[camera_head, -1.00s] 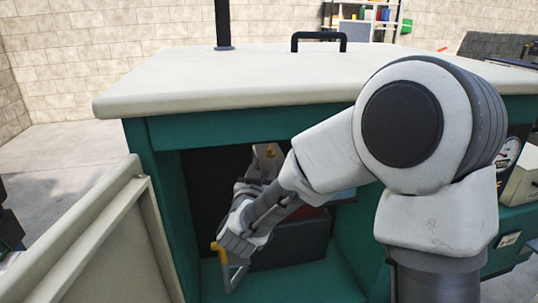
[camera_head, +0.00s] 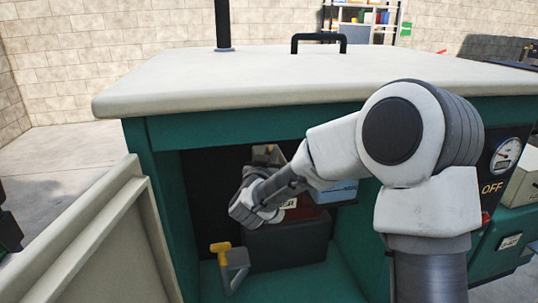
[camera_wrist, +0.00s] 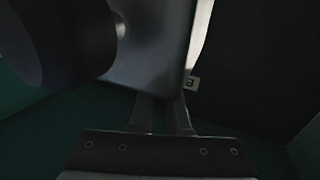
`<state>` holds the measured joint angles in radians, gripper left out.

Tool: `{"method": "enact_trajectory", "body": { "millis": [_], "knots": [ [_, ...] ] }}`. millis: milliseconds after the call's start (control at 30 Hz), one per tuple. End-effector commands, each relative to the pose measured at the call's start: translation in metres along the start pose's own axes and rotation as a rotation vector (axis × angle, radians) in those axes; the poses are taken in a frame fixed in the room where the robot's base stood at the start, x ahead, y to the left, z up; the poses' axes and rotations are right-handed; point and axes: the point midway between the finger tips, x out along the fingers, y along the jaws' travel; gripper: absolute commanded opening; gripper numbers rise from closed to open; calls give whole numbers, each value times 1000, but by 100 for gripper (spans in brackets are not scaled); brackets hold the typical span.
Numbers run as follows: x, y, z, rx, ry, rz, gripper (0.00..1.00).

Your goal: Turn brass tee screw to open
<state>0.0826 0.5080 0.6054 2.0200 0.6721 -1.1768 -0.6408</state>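A yellow tee-shaped handle (camera_head: 221,247) on a grey bracket (camera_head: 236,268) stands low at the left in the open bay in the head view. It looks like the brass tee screw, but I cannot be sure. My gripper (camera_wrist: 163,102) shows in the wrist view with its two dark fingers apart and nothing seen between them. In the head view my wrist is above and right of the yellow handle, clear of it, and my fingers cannot be made out. In the wrist view a dark round body (camera_wrist: 55,40) and a grey plate (camera_wrist: 160,50) lie ahead of the fingers.
The teal cabinet (camera_head: 155,170) has a pale top (camera_head: 260,75) and an open door (camera_head: 95,225) at left. A dark box (camera_head: 290,243) with red and blue items sits inside, right of the handle. A gauge (camera_head: 506,155) is on the right front.

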Motion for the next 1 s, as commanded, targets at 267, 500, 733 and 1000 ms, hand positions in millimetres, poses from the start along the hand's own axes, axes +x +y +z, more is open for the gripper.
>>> {"method": "enact_trajectory", "body": {
  "millis": [267,500,733,1000],
  "knots": [
    [0,0,0,0,0,0,0],
    [1,2,0,1,8,-51,0],
    [2,6,0,3,12,-189,0],
    [2,8,-1,4,13,-319,0]
  ]
}}
